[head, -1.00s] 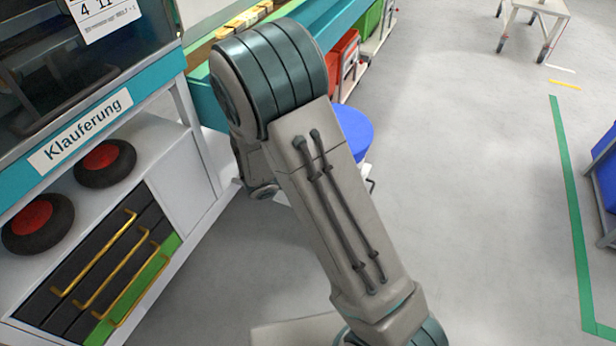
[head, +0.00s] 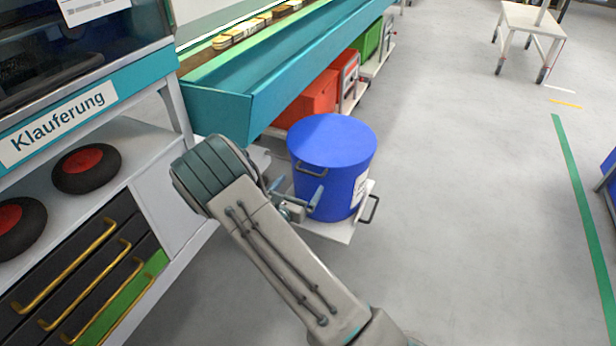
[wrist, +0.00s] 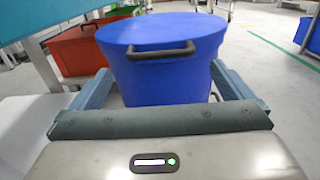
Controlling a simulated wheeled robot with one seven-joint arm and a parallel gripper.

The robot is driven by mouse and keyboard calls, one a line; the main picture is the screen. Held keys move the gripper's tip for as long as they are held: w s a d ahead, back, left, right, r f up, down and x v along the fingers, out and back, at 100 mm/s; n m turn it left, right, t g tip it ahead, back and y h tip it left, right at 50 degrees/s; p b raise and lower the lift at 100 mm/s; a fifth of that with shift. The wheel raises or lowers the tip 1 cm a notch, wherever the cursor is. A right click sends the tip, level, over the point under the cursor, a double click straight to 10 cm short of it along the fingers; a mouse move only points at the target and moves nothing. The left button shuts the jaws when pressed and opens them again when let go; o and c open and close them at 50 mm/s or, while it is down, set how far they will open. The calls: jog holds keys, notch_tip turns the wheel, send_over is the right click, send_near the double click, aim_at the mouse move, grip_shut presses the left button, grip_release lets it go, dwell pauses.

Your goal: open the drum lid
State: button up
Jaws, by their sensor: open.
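The blue drum (head: 328,185) stands upright on a low white trolley, with its flat blue lid (head: 332,140) on top. A dark handle (head: 311,171) shows on the drum's near side, just below the lid edge. My gripper (head: 300,197) is beside the drum's near left side. In the wrist view the drum (wrist: 165,75) lies ahead, and its handle (wrist: 160,51) is centred. The fingers of my gripper (wrist: 160,88) are spread wide, one on each side of the drum in the picture, and hold nothing. I cannot tell whether they touch the drum.
The white trolley (head: 335,231) has a dark pull handle (head: 371,209). A teal conveyor bench (head: 255,90) runs behind the drum, with a red bin (head: 310,99) and a green bin (head: 370,46) below. A drawer cabinet (head: 85,262) stands left.

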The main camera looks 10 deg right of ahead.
aim_at(308, 174)
jog(key=b+x, duration=0.1)
jog(key=x, duration=0.6)
